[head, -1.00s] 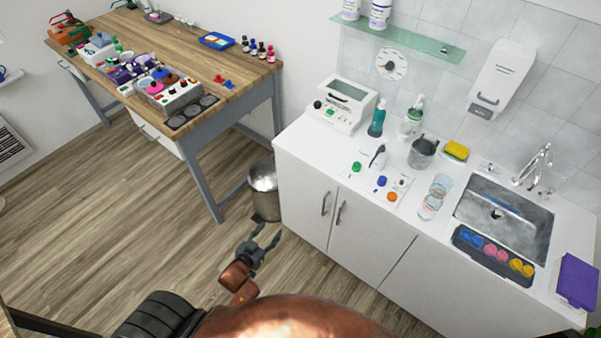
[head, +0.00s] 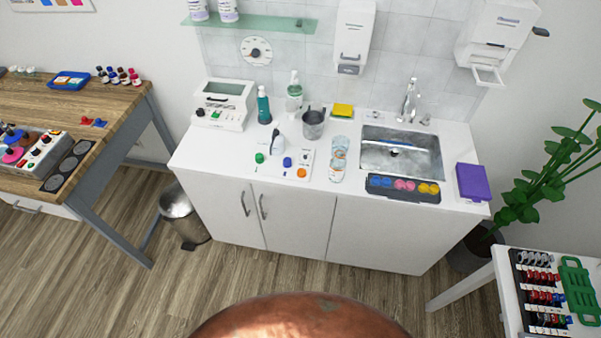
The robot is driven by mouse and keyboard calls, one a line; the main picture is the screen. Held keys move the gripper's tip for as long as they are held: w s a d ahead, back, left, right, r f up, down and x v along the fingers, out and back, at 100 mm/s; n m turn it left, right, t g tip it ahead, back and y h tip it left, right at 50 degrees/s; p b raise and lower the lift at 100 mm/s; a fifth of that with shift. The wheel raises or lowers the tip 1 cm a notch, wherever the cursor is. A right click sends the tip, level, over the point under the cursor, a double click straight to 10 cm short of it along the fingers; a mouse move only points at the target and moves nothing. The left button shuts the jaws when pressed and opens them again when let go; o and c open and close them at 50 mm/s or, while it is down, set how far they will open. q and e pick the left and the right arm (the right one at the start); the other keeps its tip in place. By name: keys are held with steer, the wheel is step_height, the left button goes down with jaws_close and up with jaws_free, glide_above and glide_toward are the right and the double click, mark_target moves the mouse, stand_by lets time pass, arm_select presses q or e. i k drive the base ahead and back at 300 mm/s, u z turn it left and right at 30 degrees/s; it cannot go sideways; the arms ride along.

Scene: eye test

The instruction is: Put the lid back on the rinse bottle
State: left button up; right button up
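Two bottles stand at the back of the white counter: a teal bottle (head: 264,107) and a pale bottle with a green label and pump-like top (head: 294,95). I cannot tell which, if either, is the rinse bottle. On a white sheet (head: 276,172) in front of them lie small cap-like pieces: a green one (head: 259,158), a blue one (head: 287,162) and an orange one (head: 302,173). A small dark and white item (head: 275,143) is behind them. I cannot tell which piece is the lid. Neither of my grippers shows now.
A grey metal jug (head: 313,124) and clear glasses (head: 338,165) stand right of the sheet. Further right are the sink (head: 420,153), a dark tray of colored discs (head: 378,192) and a purple box (head: 472,182). A bin (head: 180,215) stands left of the cabinet.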

mark_target(338, 163)
steer(key=u, duration=1.6)
steer(key=i, duration=0.8)
steer(key=z, duration=3)
